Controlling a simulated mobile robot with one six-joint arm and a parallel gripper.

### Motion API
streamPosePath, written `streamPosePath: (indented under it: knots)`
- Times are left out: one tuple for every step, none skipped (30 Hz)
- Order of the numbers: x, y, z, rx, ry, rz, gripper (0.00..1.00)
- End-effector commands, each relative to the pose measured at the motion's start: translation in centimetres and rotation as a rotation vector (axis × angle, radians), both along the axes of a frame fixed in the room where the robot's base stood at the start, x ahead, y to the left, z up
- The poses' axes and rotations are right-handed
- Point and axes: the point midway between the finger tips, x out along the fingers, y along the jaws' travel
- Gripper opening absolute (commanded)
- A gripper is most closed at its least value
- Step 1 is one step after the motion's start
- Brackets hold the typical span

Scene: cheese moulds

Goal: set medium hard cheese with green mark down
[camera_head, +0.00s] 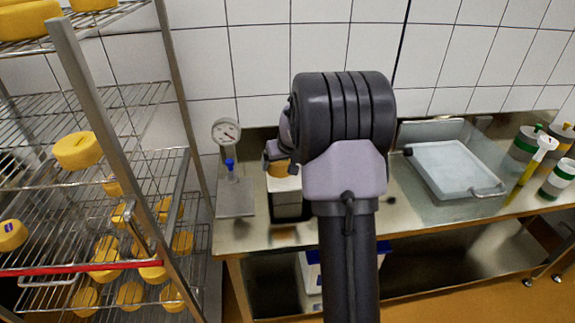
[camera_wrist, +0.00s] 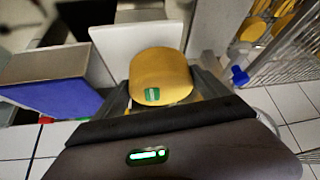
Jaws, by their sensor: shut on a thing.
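The yellow cheese (camera_wrist: 160,72) with a green mark is between the fingers of my gripper (camera_wrist: 165,98) in the wrist view. My gripper is shut on it. A white surface (camera_wrist: 125,40) lies behind the cheese in the wrist view. I cannot tell whether the cheese touches it.
A dial gauge on a stand (camera_head: 227,134) with a blue knob is just left of the gripper. A wire rack (camera_head: 95,184) with several cheeses stands at the left. A pale tray (camera_head: 452,168) and green-and-white containers (camera_head: 559,178) are on the table (camera_head: 405,222) at the right.

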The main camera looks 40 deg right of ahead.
Motion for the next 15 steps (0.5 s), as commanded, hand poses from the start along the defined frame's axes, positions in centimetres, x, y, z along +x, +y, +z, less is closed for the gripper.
streamPosePath:
  knots:
    - [0.8, -1.5, -0.3, 0.000, -0.001, -0.002, 0.46]
    - [1.2, -2.2, -0.3, -0.001, -0.001, -0.002, 0.46]
    - [1.7, -3.0, -0.4, -0.001, -0.002, -0.001, 0.46]
    - [2.0, -3.5, -0.4, 0.000, -0.001, -0.001, 0.46]
    - [2.2, -3.9, -0.4, 0.000, -0.001, 0.000, 0.46]
    - [2.4, -4.3, -0.5, -0.001, -0.001, 0.001, 0.46]
    - [2.5, -4.5, -0.6, -0.001, 0.000, 0.001, 0.46]
    - [2.6, -4.6, -0.8, -0.001, 0.000, 0.001, 0.46]
    - [2.6, -4.7, -1.3, 0.000, 0.001, 0.001, 0.46]
    - [2.6, -4.7, -1.8, 0.001, 0.001, 0.001, 0.46]
    - [2.6, -4.7, -2.4, 0.000, 0.000, 0.000, 0.46]
    - [2.6, -4.6, -3.3, 0.000, 0.001, 0.000, 0.46]
    - [2.6, -4.6, -3.9, 0.000, 0.001, 0.000, 0.46]
    - [2.6, -4.6, -4.2, 0.000, 0.001, 0.000, 0.46]
    - [2.6, -4.6, -4.2, 0.000, -0.001, 0.000, 0.46]
